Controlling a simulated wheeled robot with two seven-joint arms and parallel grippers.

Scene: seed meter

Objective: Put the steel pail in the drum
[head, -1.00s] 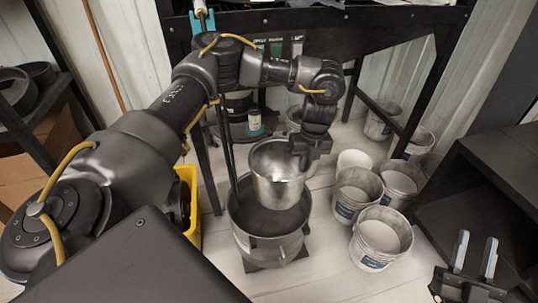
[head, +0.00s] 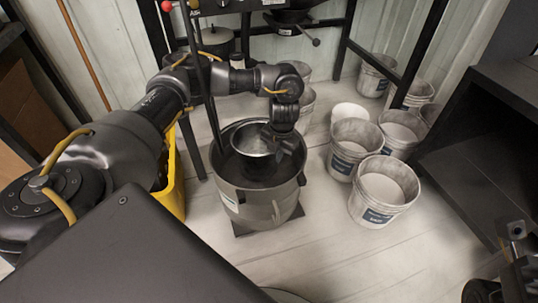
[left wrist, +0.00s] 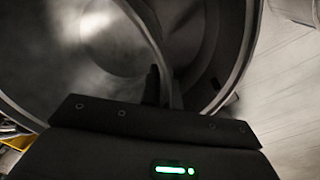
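The steel pail (head: 250,138) is shiny and open-topped. In the head view it is inside the mouth of the grey drum (head: 258,208), its rim near the level of the drum's rim. My left gripper (head: 276,140) is shut on the right side of the pail's rim. The left wrist view shows a dark finger (left wrist: 158,88) at the rim, with the pail's inside (left wrist: 95,45) to the left and the drum's wall (left wrist: 243,60) to the right. Whether the pail's base touches the drum's floor is hidden. My right gripper (head: 516,238) shows only partly at the lower right.
Several grey buckets (head: 384,195) stand on the floor right of the drum. A yellow container (head: 172,190) stands close on its left. A black frame (head: 420,65) rises behind, and a dark shelf unit (head: 480,150) stands at the right.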

